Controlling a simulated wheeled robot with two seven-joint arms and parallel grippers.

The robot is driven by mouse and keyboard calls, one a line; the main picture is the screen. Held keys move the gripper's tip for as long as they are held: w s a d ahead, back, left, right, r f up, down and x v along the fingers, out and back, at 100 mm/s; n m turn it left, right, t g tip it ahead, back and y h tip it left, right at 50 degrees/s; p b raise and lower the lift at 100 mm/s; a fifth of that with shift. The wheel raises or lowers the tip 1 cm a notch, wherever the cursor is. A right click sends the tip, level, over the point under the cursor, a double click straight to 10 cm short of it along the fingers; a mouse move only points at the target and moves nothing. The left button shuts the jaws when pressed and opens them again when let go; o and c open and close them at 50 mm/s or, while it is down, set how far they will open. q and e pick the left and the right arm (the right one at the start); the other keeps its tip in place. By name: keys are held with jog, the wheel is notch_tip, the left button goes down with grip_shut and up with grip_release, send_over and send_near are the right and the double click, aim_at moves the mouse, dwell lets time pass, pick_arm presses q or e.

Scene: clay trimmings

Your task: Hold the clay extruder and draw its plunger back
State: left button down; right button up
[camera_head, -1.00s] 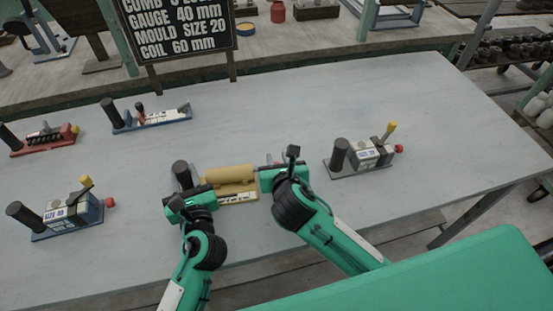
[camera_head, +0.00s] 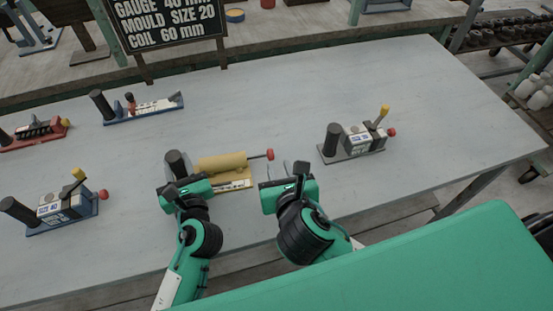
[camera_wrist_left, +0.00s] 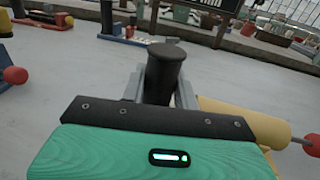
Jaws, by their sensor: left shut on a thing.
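The clay extruder has a yellow barrel (camera_head: 222,162) on a yellow base, with a dark upright handle (camera_head: 175,163) at its left end. At its right end a thin rod with a red knob (camera_head: 269,154) sticks out. My left gripper (camera_head: 178,178) is shut on the dark handle. The left wrist view shows the handle (camera_wrist_left: 167,72) between the two grey fingers, with the yellow barrel (camera_wrist_left: 250,122) to the right. My right gripper (camera_head: 280,170) is just right of and in front of the red knob, apart from it. Its fingers are spread and nothing shows between them.
A grey device (camera_head: 352,141) stands to the right. Blue devices (camera_head: 60,208) (camera_head: 143,108) and a red one (camera_head: 36,133) stand to the left. A sign (camera_head: 170,25) stands behind. The table's middle back is clear.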

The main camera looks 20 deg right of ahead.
pick_arm(q)
jog(key=shift+f, duration=0.15)
pick_arm(e)
jog(key=shift+s+r, duration=0.1)
jog(key=shift+s, duration=0.25)
pick_arm(q)
jog(key=c, duration=1)
grip_release()
jog(key=shift+r, duration=0.2)
